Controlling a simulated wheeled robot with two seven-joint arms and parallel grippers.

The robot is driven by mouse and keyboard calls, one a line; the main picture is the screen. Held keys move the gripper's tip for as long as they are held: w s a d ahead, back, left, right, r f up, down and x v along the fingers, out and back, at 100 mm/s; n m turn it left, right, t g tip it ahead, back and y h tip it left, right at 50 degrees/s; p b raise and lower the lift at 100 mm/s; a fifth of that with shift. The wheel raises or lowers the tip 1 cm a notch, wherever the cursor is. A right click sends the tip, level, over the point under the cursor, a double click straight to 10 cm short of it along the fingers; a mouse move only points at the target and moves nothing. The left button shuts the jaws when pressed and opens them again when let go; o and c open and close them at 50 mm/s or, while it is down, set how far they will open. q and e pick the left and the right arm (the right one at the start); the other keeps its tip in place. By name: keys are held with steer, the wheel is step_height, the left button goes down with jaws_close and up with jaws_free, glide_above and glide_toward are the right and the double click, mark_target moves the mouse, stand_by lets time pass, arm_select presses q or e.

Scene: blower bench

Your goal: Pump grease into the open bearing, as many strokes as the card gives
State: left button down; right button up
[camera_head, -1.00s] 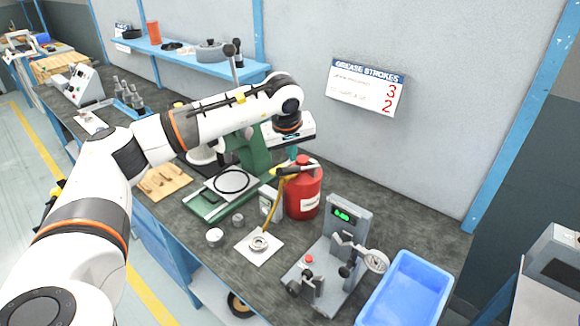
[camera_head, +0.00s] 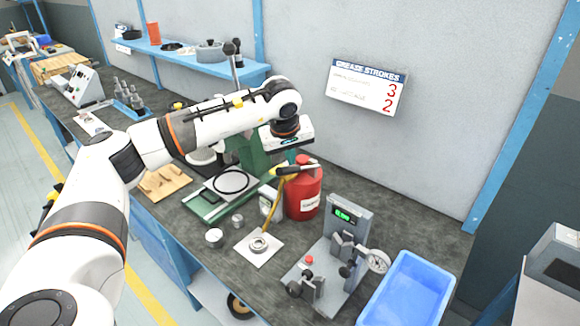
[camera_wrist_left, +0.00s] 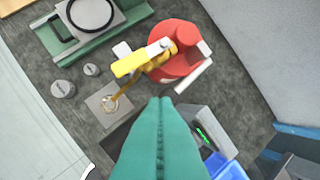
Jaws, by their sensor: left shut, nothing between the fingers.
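The grease pump is a red canister (camera_head: 303,197) on the bench, with a yellow-and-grey lever head (camera_head: 293,170). Both also show in the left wrist view, the canister (camera_wrist_left: 180,62) and the yellow lever (camera_wrist_left: 132,62). A yellow spout runs down to the open bearing (camera_head: 259,244), a ring on a white pad (camera_head: 252,255). The GREASE STROKES card (camera_head: 367,88) on the wall shows a red 3 above a red 2; its smaller words are hard to read. My left gripper (camera_head: 291,157) is shut and empty, its teal fingers (camera_wrist_left: 160,102) close above the pump head; contact is unclear.
A grey test stand (camera_head: 345,215) with a green display and dial stands right of the pump. A blue bin (camera_head: 408,290) is at the right front. A green press (camera_head: 212,205) is to the left. Two small metal cups (camera_head: 214,238) stand near the front edge.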

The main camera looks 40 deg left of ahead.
mark_target(284, 168)
arm_select(q)
step_height(284, 168, down, 6)
steer(key=s+b, duration=0.2)
steer(key=b, duration=0.2)
steer(key=shift+s+b, duration=0.3)
steer(key=shift+s, duration=0.1)
stand_by(4.3)
steer(key=shift+r, duration=0.15)
stand_by(0.4)
steer(key=shift+w+r+p, duration=0.2)
steer(key=shift+r+p, duration=0.2)
steer(key=shift+r, duration=0.1)
steer(key=shift+w+r+p, duration=0.15)
steer(key=shift+r+p, duration=0.2)
steer(key=shift+r, duration=0.15)
steer(key=shift+w+r+p, duration=0.45)
steer(key=shift+r+p, duration=0.2)
steer(key=shift+r, duration=0.15)
steer(key=shift+w+r+p, duration=0.45)
steer(key=shift+r+p, duration=0.15)
steer(key=shift+r, duration=0.25)
steer(key=shift+w+r+p, duration=0.45)
steer(key=shift+r+p, duration=0.2)
steer(key=shift+r, duration=0.15)
steer(key=shift+r, duration=0.1)
